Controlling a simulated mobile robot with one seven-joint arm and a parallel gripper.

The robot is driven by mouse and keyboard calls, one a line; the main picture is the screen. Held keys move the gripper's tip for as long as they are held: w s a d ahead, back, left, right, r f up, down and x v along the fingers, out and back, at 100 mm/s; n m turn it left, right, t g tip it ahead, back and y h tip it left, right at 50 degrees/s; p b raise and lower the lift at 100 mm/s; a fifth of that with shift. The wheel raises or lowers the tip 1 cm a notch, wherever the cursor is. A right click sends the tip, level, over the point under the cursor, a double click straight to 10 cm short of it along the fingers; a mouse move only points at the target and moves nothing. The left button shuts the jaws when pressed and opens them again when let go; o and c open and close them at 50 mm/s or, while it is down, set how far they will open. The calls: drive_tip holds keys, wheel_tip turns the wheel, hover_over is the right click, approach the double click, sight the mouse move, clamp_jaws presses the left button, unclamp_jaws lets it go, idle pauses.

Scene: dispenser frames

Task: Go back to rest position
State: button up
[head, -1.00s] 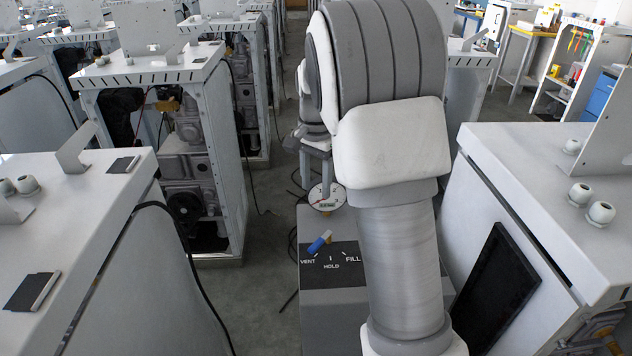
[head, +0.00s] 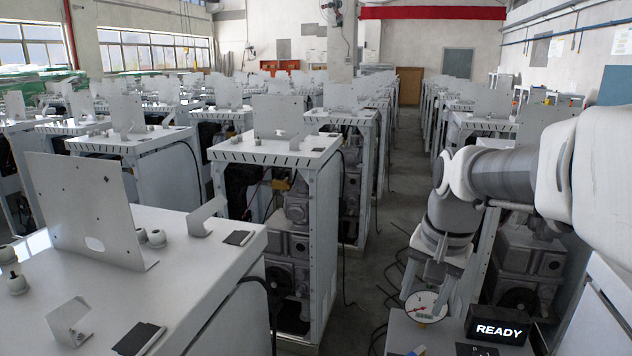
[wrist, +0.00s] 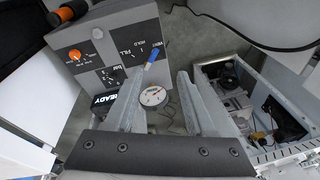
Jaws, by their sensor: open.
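My gripper (head: 428,288) shows at the lower right of the head view, pointing down over a grey console (head: 402,332). It also shows in the wrist view (wrist: 160,78), where its two fingers stand wide apart with nothing held between them. A round white gauge (wrist: 153,96) lies below and shows in the gap between the fingers; it also shows in the head view (head: 425,306). A blue-handled lever (wrist: 151,58) on the VENT, HOLD, FILL panel lies just beyond the fingers. Whether the fingers clear the console by much is hard to tell.
A black READY display (head: 499,331) stands on the console. An orange knob (wrist: 75,55) is on its face in the wrist view. White cabinets stand close on both sides, with a near white cabinet top (head: 180,262) at left. A narrow aisle (head: 365,275) with loose cables runs between rows.

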drive_tip(key=s+a+n+t, duration=0.3)
drive_tip(key=s+n, duration=0.3)
drive_tip(key=s, duration=1)
drive_tip(key=shift+a+r+n, duration=0.15)
drive_tip(key=shift+a+n, duration=0.05)
drive_tip(key=shift+n, duration=0.2)
